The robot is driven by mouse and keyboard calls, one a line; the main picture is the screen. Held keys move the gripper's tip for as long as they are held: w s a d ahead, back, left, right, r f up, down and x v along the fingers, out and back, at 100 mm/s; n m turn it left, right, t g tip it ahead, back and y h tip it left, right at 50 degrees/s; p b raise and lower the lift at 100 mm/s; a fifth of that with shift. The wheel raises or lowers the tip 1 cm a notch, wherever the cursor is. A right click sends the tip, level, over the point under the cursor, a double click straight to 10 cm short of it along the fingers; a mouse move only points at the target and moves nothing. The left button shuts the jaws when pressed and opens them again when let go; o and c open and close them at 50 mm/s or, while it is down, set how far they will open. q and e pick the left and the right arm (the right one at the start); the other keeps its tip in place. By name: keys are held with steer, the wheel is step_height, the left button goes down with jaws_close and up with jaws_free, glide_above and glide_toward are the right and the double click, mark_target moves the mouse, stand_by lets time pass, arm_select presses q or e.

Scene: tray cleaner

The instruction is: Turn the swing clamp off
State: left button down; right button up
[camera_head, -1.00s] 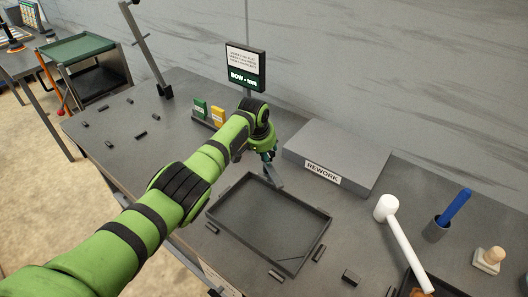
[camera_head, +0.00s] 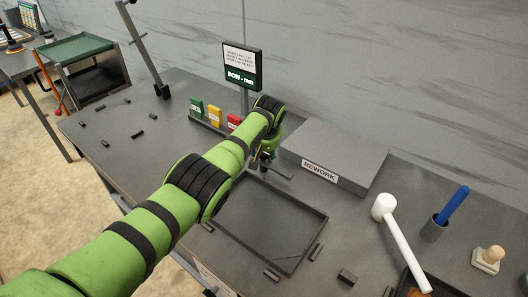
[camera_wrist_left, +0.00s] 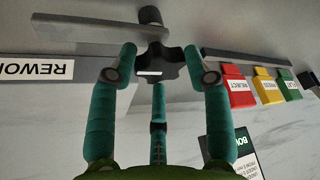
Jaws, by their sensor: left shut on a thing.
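The swing clamp shows in the left wrist view as a black lobed knob (camera_wrist_left: 160,66) with a flat grey arm (camera_wrist_left: 85,33) reaching left. My left gripper (camera_wrist_left: 160,72) has its teal fingers around the knob and is shut on it. In the head view my left gripper (camera_head: 267,153) is at the far edge of the dark tray (camera_head: 262,226), mostly hidden by its own wrist. The clamp arm (camera_head: 280,172) shows there, pointing right along the tray's far side. Whether it overlaps the rim is hard to tell. My right gripper is not in view.
A grey REWORK block (camera_head: 340,155) stands right of the clamp. Green, yellow and red cards (camera_head: 214,117) and a sign (camera_head: 242,67) stand behind.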

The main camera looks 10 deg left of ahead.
arm_select(q)
steer(key=shift+w+a+r, duration=0.2)
steer(key=shift+w+r, duration=0.1)
steer(key=shift+r, duration=0.1)
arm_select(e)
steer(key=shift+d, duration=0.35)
arm_select(q)
steer(key=c, duration=0.6)
jaws_free()
steer(key=shift+f, duration=0.25)
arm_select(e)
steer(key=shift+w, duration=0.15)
arm_select(q)
steer(key=shift+s, duration=0.1)
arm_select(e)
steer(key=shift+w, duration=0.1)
arm_select(q)
steer(key=shift+s+d+r, duration=0.25)
steer(key=shift+r, duration=0.35)
steer(key=v, duration=1)
steer(key=shift+r, duration=0.3)
steer(key=shift+s+a, duration=0.1)
steer(key=shift+s, duration=0.05)
